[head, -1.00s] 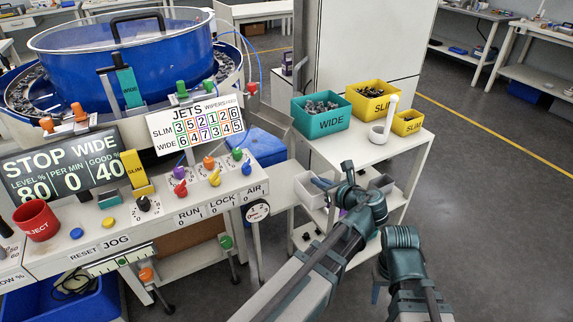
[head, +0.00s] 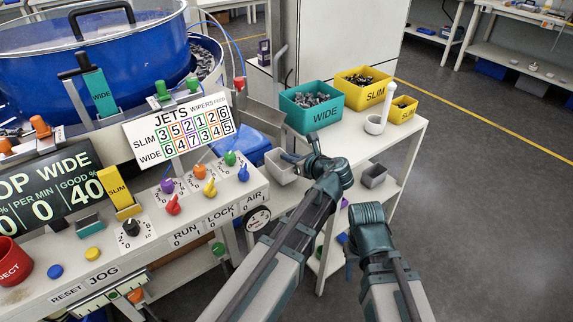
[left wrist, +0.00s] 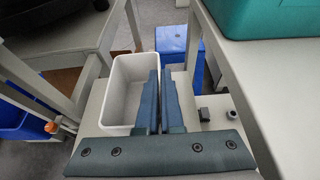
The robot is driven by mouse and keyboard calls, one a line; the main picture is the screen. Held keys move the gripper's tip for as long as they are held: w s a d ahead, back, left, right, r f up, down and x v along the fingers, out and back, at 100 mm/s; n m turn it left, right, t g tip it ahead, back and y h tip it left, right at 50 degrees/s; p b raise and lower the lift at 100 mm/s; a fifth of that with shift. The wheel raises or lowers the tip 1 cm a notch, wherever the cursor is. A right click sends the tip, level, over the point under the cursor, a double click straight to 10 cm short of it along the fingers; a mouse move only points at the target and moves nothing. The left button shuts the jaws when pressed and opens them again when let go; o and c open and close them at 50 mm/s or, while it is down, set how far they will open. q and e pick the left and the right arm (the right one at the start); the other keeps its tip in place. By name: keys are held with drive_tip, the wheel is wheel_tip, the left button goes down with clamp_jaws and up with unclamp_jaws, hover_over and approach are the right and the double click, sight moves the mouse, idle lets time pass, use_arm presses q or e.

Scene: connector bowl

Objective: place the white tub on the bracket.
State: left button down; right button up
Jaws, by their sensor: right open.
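The white tub (head: 281,167) hangs at the left side of the cart in the head view. My left gripper (head: 300,158) is shut on one side wall of it; the left wrist view shows the tub (left wrist: 123,92) left of the close-set fingers (left wrist: 165,75), upright and looking empty. A pale flat plate (left wrist: 207,100) with small dark fittings lies below; it may be the bracket, and I cannot tell whether the tub touches it. My right gripper (head: 350,268) points down beside the cart, open and empty, its fingers mostly hidden by the wrist.
The cart top (head: 385,148) holds a teal WIDE bin (head: 312,112), two yellow SLIM bins (head: 365,88) and a white cup with a handle (head: 375,123). A grey tub (head: 373,176) sits lower. The control panel (head: 190,205) and a blue box (head: 238,143) are at left.

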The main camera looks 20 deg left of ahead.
use_arm(q)
wheel_tip(320, 180, down, 2)
drive_tip(key=shift+f+b, duration=0.15)
drive_tip(key=shift+b, duration=0.5)
use_arm(e)
wheel_tip(320, 180, down, 2)
use_arm(q)
drive_tip(key=c, duration=1.5)
unclamp_jaws()
drive_tip(key=o, duration=0.4)
use_arm(e)
drive_tip(key=shift+f, duration=0.15)
